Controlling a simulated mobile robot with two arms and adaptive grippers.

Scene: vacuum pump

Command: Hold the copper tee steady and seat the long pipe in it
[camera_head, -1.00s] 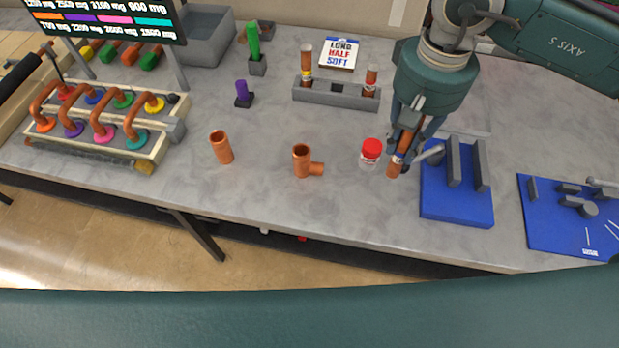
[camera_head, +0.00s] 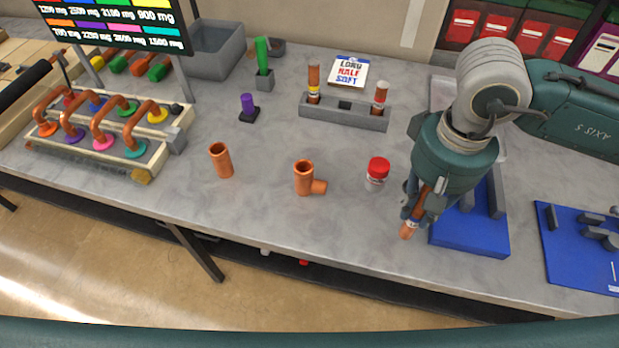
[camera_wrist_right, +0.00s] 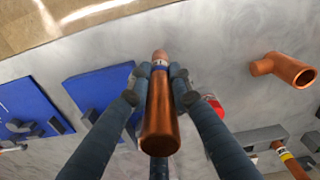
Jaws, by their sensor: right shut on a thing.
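The copper tee (camera_head: 304,178) stands upright near the front middle of the table, its side branch pointing right. In the right wrist view the tee (camera_wrist_right: 283,68) is at the upper right, apart from my gripper. My right gripper (camera_head: 424,204) is shut on the long copper pipe (camera_head: 409,230), right of the tee and in front of the blue fixture. In the right wrist view the fingers (camera_wrist_right: 157,78) close around the pipe (camera_wrist_right: 160,120) near its white and blue band. The pipe is tilted in the head view. My left gripper is not in view; nothing holds the tee.
A red-capped jar (camera_head: 377,174) stands between the tee and my right gripper. A copper piece (camera_head: 221,160) stands left of the tee. A grey rack (camera_head: 345,112) behind holds two banded pipes. Blue fixtures (camera_head: 470,238) lie to the right. The table's front edge is close.

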